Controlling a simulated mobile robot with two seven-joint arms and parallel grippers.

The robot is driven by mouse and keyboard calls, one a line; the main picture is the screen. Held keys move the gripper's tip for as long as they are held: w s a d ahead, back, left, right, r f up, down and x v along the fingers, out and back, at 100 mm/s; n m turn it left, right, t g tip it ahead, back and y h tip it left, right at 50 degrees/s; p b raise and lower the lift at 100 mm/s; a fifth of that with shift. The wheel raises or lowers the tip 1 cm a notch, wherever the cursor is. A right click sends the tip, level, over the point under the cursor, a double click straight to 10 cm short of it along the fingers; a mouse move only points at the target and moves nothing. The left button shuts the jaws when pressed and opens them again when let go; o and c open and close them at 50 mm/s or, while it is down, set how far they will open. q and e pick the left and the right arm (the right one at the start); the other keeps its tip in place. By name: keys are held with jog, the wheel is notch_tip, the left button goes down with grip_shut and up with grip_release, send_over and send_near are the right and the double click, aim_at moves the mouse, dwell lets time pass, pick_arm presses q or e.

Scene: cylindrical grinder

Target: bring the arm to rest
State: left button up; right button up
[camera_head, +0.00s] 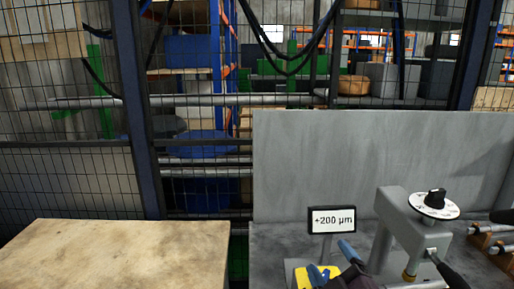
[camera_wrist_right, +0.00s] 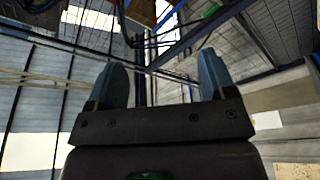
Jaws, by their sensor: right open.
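My right gripper (camera_head: 333,262) shows at the bottom of the head view, with blue fingertips on a dark body. In the right wrist view the two blue fingers (camera_wrist_right: 161,85) stand apart with nothing between them. The wrist camera looks up toward the hall's roof and walls. In the head view the gripper is in front of a yellow part (camera_head: 304,279) near the grinder; whether it touches that part I cannot tell. My left gripper is not in view.
A grey grinder (camera_head: 392,235) with a black knob on a white dial (camera_head: 435,203) stands right of my gripper. A display (camera_head: 332,220) reads +200 µm. A grey panel (camera_head: 375,150) is behind. A wooden table (camera_head: 115,255) at left is clear. Mesh fence (camera_head: 75,170) runs behind.

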jog(key=s+d+f+m+g+h, duration=0.7)
jog(key=s+d+f+m, duration=0.15)
jog(key=d+f, duration=0.2)
jog(key=s+d+f+m+g, duration=0.15)
jog(key=s+f+g, duration=0.25)
jog(key=s, duration=0.4)
jog(key=s+d+f+m+g, duration=0.1)
jog(key=s+f+m+g, duration=0.3)
jog(key=s, duration=0.5)
jog(key=w+f+n+t+y, duration=0.1)
jog(key=w+f+n+t, duration=0.1)
jog(key=w+f+t, duration=0.5)
jog(key=shift+w+f+y, duration=0.25)
jog(key=shift+f+y, duration=0.05)
jog(key=shift+f, duration=1.65)
